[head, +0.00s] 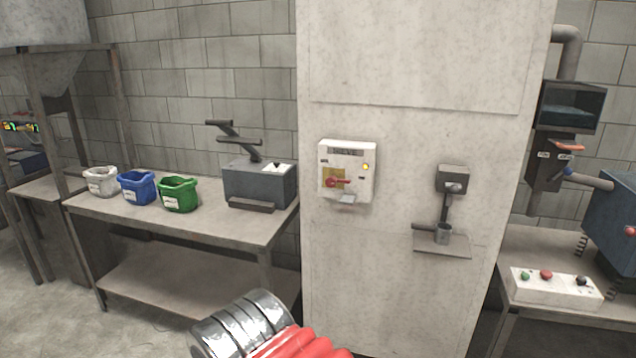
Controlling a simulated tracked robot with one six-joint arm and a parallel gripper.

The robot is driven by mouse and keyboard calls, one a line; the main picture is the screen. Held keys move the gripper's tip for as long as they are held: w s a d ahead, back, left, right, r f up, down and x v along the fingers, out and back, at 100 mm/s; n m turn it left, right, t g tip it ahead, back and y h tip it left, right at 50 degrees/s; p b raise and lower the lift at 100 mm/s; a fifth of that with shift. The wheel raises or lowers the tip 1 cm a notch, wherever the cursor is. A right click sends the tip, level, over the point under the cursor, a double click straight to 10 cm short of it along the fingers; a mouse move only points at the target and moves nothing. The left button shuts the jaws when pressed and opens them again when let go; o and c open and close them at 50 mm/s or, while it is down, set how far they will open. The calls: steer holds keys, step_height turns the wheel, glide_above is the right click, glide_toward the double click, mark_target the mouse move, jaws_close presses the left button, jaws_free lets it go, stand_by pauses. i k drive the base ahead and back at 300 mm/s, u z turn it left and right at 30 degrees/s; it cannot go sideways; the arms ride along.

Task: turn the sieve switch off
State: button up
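A white switch box (356,153) is mounted on the front of the tall pale cabinet. It carries a red rotary handle (336,182) on a yellow plate, and the handle lies roughly level. A small yellow lamp (365,167) at its upper right looks lit. The labels are too small to read, so I cannot tell for sure that this is the sieve switch. A silver and red part of my arm shows at the bottom edge, well below and left of the box. No gripper fingers show.
A bench (230,226) with three buckets stands left. A button panel (552,288) sits on the right table. The space before the box looks clear.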

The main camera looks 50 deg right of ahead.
mark_target(331, 182)
steer(key=z, duration=0.25)
steer(key=i, duration=1.05)
steer(key=z, duration=0.45)
